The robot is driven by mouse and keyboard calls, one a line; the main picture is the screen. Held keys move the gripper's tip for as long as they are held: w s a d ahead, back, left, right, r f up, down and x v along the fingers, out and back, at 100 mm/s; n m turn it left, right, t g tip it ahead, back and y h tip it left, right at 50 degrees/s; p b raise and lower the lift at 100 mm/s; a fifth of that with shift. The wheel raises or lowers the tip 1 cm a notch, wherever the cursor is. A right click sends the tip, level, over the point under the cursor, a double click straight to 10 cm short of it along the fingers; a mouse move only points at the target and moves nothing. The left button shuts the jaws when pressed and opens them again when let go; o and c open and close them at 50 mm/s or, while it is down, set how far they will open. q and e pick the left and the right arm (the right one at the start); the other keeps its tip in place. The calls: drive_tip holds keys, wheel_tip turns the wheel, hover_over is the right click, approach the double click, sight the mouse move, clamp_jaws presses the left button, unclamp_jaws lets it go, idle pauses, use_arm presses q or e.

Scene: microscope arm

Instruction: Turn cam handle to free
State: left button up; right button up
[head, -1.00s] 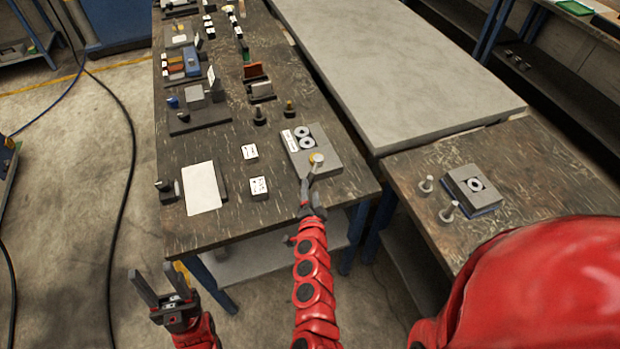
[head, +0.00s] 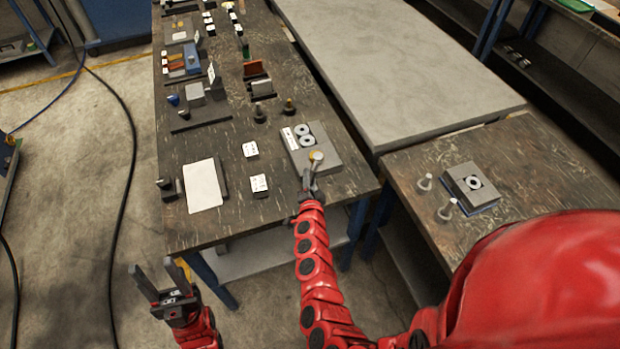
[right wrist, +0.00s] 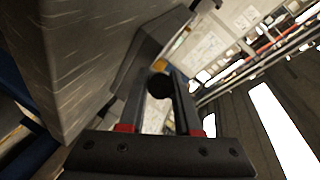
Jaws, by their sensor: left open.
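The grey fixture block (head: 338,178) lies at the near right corner of the dark workbench, with two ringed holes and a white label strip. The cam handle (head: 316,156) stands at its near part, with a pale round end and a yellowish base. My right gripper (head: 310,181) is right at the handle's near side. In the right wrist view a dark round knob (right wrist: 160,86) sits between the finger ends; whether the fingers press on it I cannot tell. My left gripper (head: 156,278) is open and empty, low at the left, off the bench.
White cards (head: 258,183) and a pale plate (head: 204,186) lie left of the block. Two dark knobbed pegs (head: 259,113) stand behind it. A side table (head: 530,165) at right holds another grey block (head: 470,185) and two pegs (head: 447,209).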

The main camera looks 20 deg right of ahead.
clamp_jaws()
idle(1.0)
